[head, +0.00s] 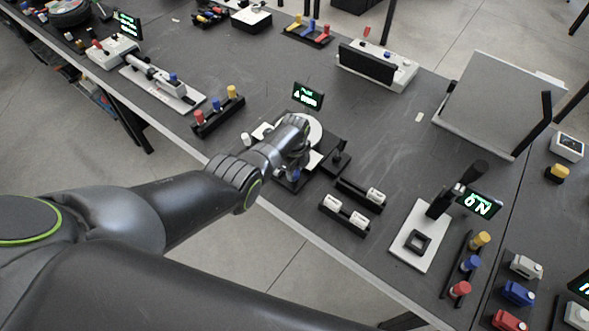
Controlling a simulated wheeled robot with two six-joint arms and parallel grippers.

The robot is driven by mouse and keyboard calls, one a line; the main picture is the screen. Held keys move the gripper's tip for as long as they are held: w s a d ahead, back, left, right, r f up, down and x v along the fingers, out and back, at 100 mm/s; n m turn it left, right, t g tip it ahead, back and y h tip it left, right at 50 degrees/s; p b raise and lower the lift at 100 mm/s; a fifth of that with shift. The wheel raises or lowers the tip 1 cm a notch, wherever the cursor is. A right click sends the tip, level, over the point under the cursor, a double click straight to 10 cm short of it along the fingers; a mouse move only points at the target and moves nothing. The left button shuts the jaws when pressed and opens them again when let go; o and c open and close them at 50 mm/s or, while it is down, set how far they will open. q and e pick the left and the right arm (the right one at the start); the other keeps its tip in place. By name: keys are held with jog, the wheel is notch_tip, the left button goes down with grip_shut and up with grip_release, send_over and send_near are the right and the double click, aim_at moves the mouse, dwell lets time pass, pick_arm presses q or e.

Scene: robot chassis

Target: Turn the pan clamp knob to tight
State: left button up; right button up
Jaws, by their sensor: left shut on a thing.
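A device with a dark base (340,146), a white round plate (314,130) and a small black display with green text (308,95) stands near the table's front edge. My left gripper (293,170) reaches down over its front part and is shut. Its fingers are at a small blue part, which I take for the pan clamp knob (293,176). The hand and wrist hide most of that part, so its turn position cannot be read. The display text is too small to read. My right gripper is not in view.
A rack of coloured knobs (218,113) stands left of the device. Black holders with white pieces (345,214) lie in front right. A white-based stand with an "ON" display (410,246) is further right. Bare table (385,135) lies to the right of the device.

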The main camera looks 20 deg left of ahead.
pick_arm(q)
jog(key=o, duration=1)
jog(key=shift+r, duration=0.45)
notch_tip(320, 180, up, 16)
jog(key=shift+r+p, duration=0.25)
jog(key=shift+p, duration=0.5)
